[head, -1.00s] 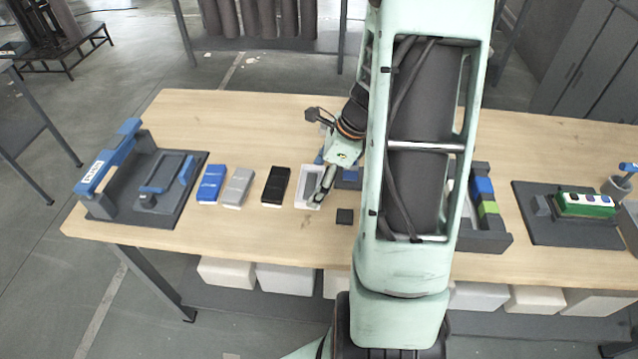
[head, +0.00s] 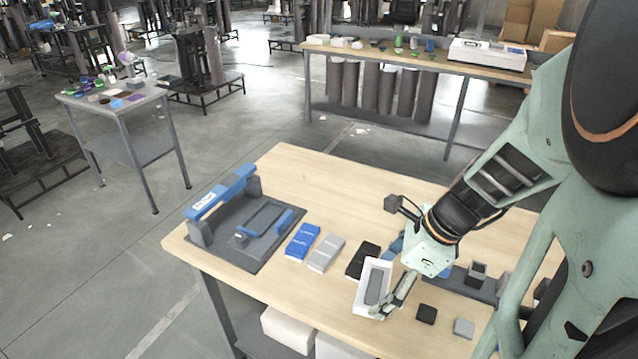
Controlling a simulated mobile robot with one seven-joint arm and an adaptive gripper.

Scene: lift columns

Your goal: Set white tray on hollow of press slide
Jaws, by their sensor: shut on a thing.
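The white tray (head: 364,298), with a grey recessed middle, is at the front centre of the wooden table in the head view. My gripper (head: 385,306) is shut on its right side. The tray looks tilted and slightly raised, though its exact height is hard to tell. The press (head: 222,194), with a blue top bar and dark grey base, stands at the table's left end. Its slide (head: 262,216) shows a rectangular hollow that looks empty, with a blue handle on its right. The tray is to the right of the press and apart from it.
A blue box (head: 302,241), a grey box (head: 326,253) and a black box (head: 362,260) lie between press and tray. A black block (head: 426,314) and a grey block (head: 464,327) lie right of the tray. The table's back left is clear.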

